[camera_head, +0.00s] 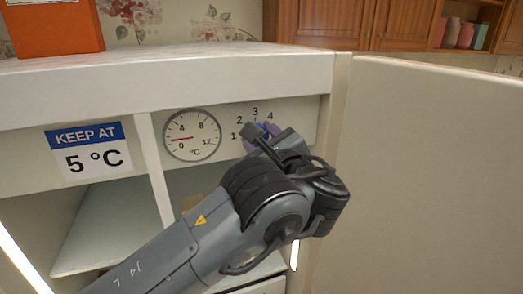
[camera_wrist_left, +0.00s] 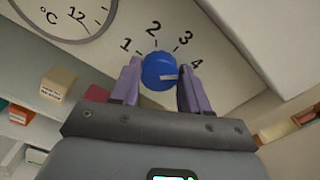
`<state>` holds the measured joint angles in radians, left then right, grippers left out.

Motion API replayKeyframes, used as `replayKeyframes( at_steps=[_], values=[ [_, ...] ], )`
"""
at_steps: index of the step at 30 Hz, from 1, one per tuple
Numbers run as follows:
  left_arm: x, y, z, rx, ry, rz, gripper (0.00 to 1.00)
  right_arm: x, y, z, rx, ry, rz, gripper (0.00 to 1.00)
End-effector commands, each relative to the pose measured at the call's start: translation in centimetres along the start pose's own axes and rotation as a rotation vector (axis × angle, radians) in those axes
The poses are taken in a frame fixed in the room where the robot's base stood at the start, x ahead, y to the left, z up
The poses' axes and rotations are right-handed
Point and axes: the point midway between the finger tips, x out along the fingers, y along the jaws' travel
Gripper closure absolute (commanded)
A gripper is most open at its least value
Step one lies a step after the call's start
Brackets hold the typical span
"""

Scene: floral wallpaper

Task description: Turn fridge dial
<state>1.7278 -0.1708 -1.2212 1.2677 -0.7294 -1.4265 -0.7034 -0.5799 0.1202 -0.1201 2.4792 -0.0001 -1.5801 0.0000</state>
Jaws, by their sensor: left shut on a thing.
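The round blue dial (camera_wrist_left: 160,72) sits on the fridge's inner panel, with the numbers 1 to 4 printed around it. A short white mark on its face points to the right, roughly toward the 4. My left gripper (camera_wrist_left: 158,74) is shut on the dial, one purple finger on each side. In the head view my left gripper (camera_head: 262,138) mostly hides the dial. A round gauge (camera_head: 192,134) in °C is left of the dial; its red needle points left, between 0 and 4. A sign (camera_head: 88,150) reads "KEEP AT 5 °C". My right gripper is not in view.
The open fridge door (camera_head: 430,165) stands close on the right of my left arm. White shelves (camera_head: 110,225) lie below the panel. A small tan box (camera_wrist_left: 58,85) and other packages are inside. An orange container (camera_head: 55,28) stands on the fridge top.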

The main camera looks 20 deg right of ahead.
Motion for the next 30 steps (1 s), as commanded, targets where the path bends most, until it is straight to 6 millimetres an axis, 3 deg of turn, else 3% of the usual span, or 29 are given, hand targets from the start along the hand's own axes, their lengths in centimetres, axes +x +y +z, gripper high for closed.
replayKeyframes(
  at_steps=[17,18,22,30],
  values=[
    [0.04,0.04,0.02,-0.037,0.0,0.001,0.85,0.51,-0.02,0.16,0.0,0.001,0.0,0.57],
    [0.04,0.04,0.01,-0.037,0.0,0.001,0.5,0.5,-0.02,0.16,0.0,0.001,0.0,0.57],
    [0.03,0.04,0.01,-0.036,0.0,0.001,0.3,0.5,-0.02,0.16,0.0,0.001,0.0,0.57],
    [0.0,0.03,-0.01,-0.036,0.0,0.0,0.29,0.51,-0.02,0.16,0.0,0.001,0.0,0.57]
  ],
)
